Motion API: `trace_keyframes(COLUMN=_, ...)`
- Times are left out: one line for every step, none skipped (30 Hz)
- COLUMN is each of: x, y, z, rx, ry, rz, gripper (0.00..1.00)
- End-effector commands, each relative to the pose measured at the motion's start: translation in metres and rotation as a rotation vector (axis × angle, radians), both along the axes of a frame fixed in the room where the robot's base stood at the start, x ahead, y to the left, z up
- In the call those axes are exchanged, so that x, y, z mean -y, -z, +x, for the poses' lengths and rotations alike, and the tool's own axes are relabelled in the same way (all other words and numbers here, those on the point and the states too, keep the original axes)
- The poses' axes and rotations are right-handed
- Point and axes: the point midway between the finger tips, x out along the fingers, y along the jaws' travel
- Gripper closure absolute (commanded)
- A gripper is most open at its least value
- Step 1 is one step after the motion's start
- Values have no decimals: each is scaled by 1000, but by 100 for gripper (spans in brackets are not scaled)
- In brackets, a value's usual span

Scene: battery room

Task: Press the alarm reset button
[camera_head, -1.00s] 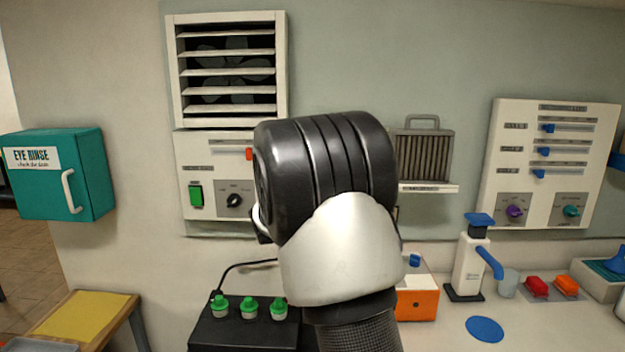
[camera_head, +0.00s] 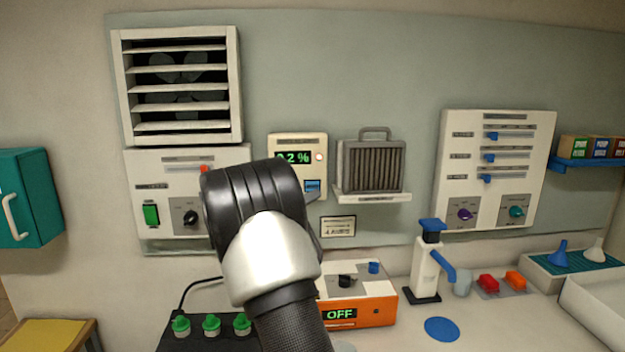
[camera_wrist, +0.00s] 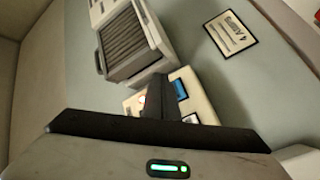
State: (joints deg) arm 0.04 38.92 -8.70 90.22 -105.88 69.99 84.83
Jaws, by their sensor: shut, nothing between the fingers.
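A cream wall panel (camera_head: 290,141) with a green "0.2 %" display, a round pale light (camera_head: 319,157) and a blue button (camera_head: 312,186) hangs right of the fan. My arm covers its lower left part in the head view. I cannot read which button is labelled alarm reset. In the wrist view the panel (camera_wrist: 205,104) and its blue button (camera_wrist: 180,90) show just beyond my gripper (camera_wrist: 160,88). The dark fingers are together and empty, overlapping the panel in the picture. I cannot tell any contact. The head view hides the fingers behind my arm.
A grey filter (camera_head: 371,165) sits on a shelf right of the panel, with a small sign (camera_head: 338,227) below. A fan control box (camera_head: 170,180) is on the left. An orange unit reading "OFF" (camera_head: 375,314) and a dispenser (camera_head: 426,265) stand on the worktop.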

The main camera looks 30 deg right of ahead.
Motion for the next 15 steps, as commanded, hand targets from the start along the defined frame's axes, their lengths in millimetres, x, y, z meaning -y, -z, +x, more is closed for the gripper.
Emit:
trace_keyframes(x=4, y=-4, z=6, rx=-3, ry=2, rz=0, gripper=100)
trace_keyframes(x=6, y=-4, z=10, rx=-2, ry=2, rz=-1, gripper=100)
trace_keyframes(x=8, y=1, z=14, rx=-1, ry=1, rz=0, gripper=100)
trace_keyframes(x=9, y=3, z=17, rx=1, ry=2, rz=0, gripper=100)
trace_keyframes(x=10, y=3, z=20, rx=1, ry=2, rz=0, gripper=100)
trace_keyframes(x=12, y=3, z=24, rx=2, ry=2, rz=1, gripper=100)
trace_keyframes(x=13, y=3, z=26, rx=1, ry=1, rz=2, gripper=100)
trace_keyframes(x=14, y=3, z=28, rx=0, ry=1, rz=1, gripper=100)
trace_keyframes(x=15, y=3, z=30, rx=0, ry=1, rz=1, gripper=100)
trace_keyframes(x=16, y=2, z=32, rx=1, ry=1, rz=1, gripper=100)
trace_keyframes(x=16, y=1, z=33, rx=1, ry=1, rz=0, gripper=100)
trace_keyframes(x=17, y=1, z=34, rx=1, ry=1, rz=0, gripper=100)
trace_keyframes(x=17, y=1, z=35, rx=0, ry=1, rz=0, gripper=100)
trace_keyframes(x=18, y=1, z=35, rx=0, ry=1, rz=1, gripper=100)
trace_keyframes(x=18, y=1, z=35, rx=-1, ry=1, rz=0, gripper=100)
